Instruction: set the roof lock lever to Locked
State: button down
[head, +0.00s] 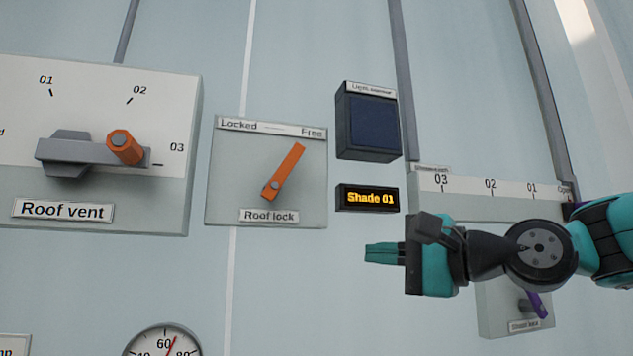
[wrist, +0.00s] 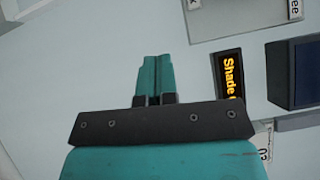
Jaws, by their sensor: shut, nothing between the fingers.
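The roof lock lever (head: 285,170) is an orange bar on a grey plate (head: 225,190) in the head view. It pivots low on the plate and slants up and right, its tip near the word Free. The Locked label is at the plate's upper left. My gripper (head: 368,253) is right of and below this plate, under the Shade 01 display, pointing left. It is shut and empty, apart from the lever. In the wrist view the closed teal fingers (wrist: 155,75) point at bare wall. Only a corner of the plate (wrist: 225,18) shows there; the lever is out of view.
The Roof vent panel (head: 180,205) with its grey handle and orange knob (head: 125,147) is at left. The Shade 01 display (head: 367,198) and a dark box (head: 368,125) sit right of the lock plate. A scale panel (head: 465,208) is behind my arm. A gauge (head: 163,343) is below.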

aim_at(282, 174)
notch_tip(282, 174, up, 10)
jog(key=w+d+m+t+y, duration=0.1)
jog(key=d+m+y, duration=0.1)
jog(key=m+y, duration=0.1)
jog(key=shift+d+f, duration=0.25)
jog(key=shift+a+r+p, duration=0.1)
jog(key=shift+p, duration=0.25)
jog(key=shift+s+a+r+p+x, duration=0.15)
jog(key=shift+s+r+p+x, duration=0.2)
jog(key=shift+p+x, duration=1.35)
jog(key=shift+s+a+r+p+x, duration=0.15)
jog(key=shift+s+p+x, duration=0.55)
jog(key=shift+x, duration=1.85)
jog(key=shift+s+a+r+p+x, duration=0.1)
jog(key=shift+a+r+p+x, duration=0.1)
jog(key=shift+p+x, duration=1.65)
jog(key=shift+w+a+r, duration=0.1)
jog(key=shift+r, duration=0.05)
